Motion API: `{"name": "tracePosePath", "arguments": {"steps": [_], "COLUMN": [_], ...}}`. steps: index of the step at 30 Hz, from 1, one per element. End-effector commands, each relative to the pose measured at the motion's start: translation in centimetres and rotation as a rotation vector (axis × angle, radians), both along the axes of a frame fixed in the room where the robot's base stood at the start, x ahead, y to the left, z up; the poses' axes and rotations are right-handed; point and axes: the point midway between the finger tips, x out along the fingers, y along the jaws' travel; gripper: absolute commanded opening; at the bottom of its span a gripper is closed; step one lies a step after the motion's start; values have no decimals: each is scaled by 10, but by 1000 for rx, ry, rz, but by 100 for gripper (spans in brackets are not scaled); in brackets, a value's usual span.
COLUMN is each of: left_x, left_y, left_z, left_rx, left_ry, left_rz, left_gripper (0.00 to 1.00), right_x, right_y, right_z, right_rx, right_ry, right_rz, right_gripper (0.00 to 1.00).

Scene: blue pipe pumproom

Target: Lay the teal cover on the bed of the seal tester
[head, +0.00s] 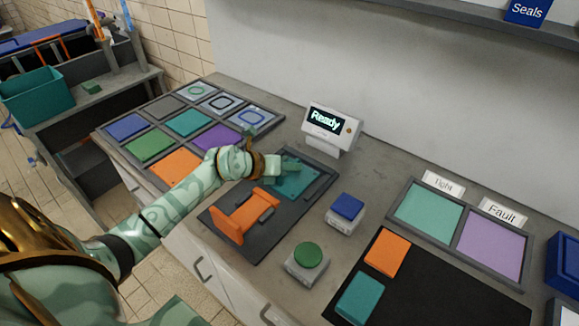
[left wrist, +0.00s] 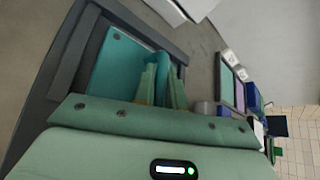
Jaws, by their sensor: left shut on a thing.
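The teal cover (head: 303,180) is over the dark framed bed (head: 326,163) of the seal tester, within its frame; I cannot tell whether it rests fully on the bed. In the left wrist view the cover (left wrist: 112,67) has a raised teal grip, and the dark frame (left wrist: 72,58) runs along its side. My left gripper (head: 284,166) is shut on that grip, its fingers (left wrist: 163,80) on either side of it. The tester's orange handle (head: 245,214) stands at the near side of the bed. My right gripper is not in view.
A white display (head: 331,127) reading "Ready" stands behind the bed. A blue button (head: 347,207) and a green button (head: 308,256) are to its right. A tray of coloured squares (head: 126,127) lies left. A black mat (head: 420,300) holds an orange and a teal square.

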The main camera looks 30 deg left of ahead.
Motion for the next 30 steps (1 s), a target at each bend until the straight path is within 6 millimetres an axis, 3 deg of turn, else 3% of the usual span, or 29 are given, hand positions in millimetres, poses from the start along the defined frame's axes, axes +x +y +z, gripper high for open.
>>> {"name": "tracePosePath", "arguments": {"steps": [1,3,13,24,30], "left_x": [0,0,-5,-68,-91], "left_y": [0,0,2,31,41], "left_z": [-1,-1,4,46,59], "left_rx": [0,0,1,3,1], "left_ry": [1,1,3,2,2], "left_rz": [-1,-1,0,-1,0], "left_gripper": [21,34,34,34,34], "right_x": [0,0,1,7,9], "right_y": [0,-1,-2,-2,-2], "right_z": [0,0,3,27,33], "right_rx": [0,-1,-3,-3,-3], "right_ry": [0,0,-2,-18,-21], "right_rz": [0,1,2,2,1], "right_gripper": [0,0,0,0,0]}}
